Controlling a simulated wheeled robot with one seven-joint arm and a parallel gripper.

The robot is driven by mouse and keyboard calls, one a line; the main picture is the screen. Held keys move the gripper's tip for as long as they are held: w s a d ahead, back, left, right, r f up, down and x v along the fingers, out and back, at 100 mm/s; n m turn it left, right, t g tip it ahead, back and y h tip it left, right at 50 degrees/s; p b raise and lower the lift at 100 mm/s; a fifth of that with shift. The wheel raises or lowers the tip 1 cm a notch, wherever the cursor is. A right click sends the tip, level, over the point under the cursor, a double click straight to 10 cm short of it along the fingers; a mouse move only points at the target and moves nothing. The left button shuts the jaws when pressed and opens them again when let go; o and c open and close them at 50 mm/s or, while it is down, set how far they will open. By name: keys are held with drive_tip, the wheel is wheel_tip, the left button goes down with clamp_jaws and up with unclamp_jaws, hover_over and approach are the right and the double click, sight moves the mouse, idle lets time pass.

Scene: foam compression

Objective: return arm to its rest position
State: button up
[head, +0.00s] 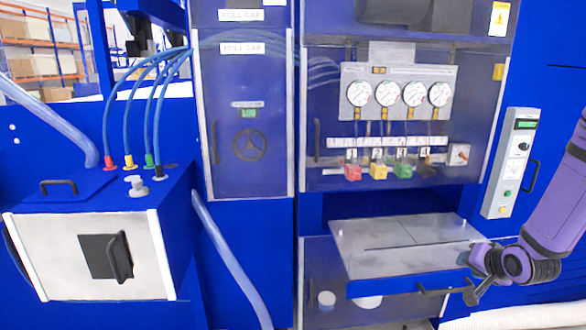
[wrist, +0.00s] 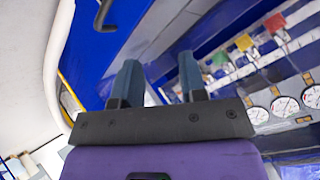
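My purple arm (head: 560,205) reaches in from the right side of the head view and bends at a dark joint (head: 530,268) beside the right end of the metal-topped shelf. My gripper (wrist: 160,82) shows in the wrist view with its two blue-grey fingers apart and nothing between them. In the head view its end is small and dark near the shelf's front right corner, and I cannot tell whether it touches the shelf.
The blue machine has a flat metal shelf (head: 400,245), a gauge panel (head: 398,94) with coloured valves below, and a control box (head: 508,163) close to my arm. A blue box with a silver front (head: 88,258) stands at left, with hoses above.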

drive_tip(key=s+a+r+n+g+h, duration=0.15)
drive_tip(key=s+a+r, duration=0.25)
drive_tip(key=r, duration=0.5)
drive_tip(key=s+a+r+n+g+h, duration=0.1)
drive_tip(key=s+a+r+n, duration=0.3)
drive_tip(key=r, duration=0.5)
drive_tip(key=s+a+r+n+g+y, duration=0.1)
drive_tip(key=s+a+r, duration=0.3)
drive_tip(key=s, duration=0.4)
drive_tip(key=s+a+r+n+g+y, duration=0.1)
drive_tip(key=s+a+r+y, duration=0.1)
drive_tip(key=s+a+r, duration=0.3)
drive_tip(key=s+a, duration=0.1)
drive_tip(key=s, duration=0.2)
drive_tip(key=shift+r, duration=0.15)
drive_tip(key=shift+n, duration=0.25)
